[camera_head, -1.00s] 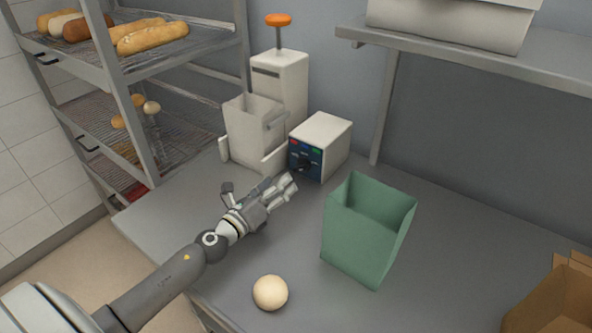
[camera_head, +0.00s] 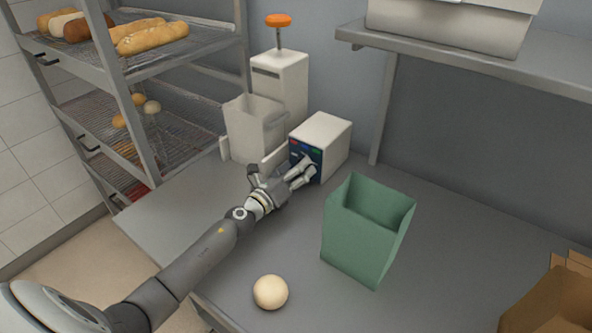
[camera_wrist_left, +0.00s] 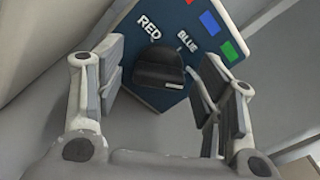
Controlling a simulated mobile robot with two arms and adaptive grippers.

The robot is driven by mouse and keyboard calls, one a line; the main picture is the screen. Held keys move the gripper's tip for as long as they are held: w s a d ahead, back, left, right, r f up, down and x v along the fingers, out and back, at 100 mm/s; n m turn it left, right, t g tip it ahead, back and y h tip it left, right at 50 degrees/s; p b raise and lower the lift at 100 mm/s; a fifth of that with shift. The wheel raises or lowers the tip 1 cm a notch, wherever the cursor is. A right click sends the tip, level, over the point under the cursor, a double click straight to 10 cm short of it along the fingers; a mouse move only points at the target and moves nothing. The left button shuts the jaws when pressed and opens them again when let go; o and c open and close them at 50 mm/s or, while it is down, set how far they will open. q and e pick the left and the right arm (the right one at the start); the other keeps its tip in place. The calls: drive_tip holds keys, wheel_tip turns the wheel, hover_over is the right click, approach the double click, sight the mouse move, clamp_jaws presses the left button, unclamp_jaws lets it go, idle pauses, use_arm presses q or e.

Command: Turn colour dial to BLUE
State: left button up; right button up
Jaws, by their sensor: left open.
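The white control box (camera_head: 325,135) stands on the counter against the wall, its dark blue front panel (camera_wrist_left: 140,18) facing my left gripper. In the left wrist view the black dial (camera_wrist_left: 158,68) sits between the open fingers of my left gripper (camera_wrist_left: 160,95), with clear gaps on both sides. The words RED (camera_wrist_left: 148,27) and BLUE (camera_wrist_left: 187,42) are printed above it, with blue, red and green patches nearby. I cannot tell which label the dial points to. In the head view the left gripper (camera_head: 304,172) is at the panel and covers the dial. My right gripper is not in view.
A white dispenser with an orange knob (camera_head: 278,20) stands just left of the box. A green open bin (camera_head: 362,240) is close on the right. A dough ball (camera_head: 270,292) lies near the front edge. A wall shelf (camera_head: 470,62) hangs above right.

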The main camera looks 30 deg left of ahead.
use_arm(q)
drive_tip(key=c, duration=1)
drive_tip(key=shift+n, duration=0.4)
drive_tip(key=n, duration=0.4)
drive_tip(key=shift+a+n+p, duration=0.1)
drive_tip(key=shift+n+p, duration=0.2)
drive_tip(key=shift+p, duration=0.1)
drive_tip(key=n+p, duration=0.1)
drive_tip(key=n, duration=0.4)
drive_tip(key=shift+f, duration=0.15)
drive_tip(key=shift+n, duration=0.3)
drive_tip(key=o, duration=1)
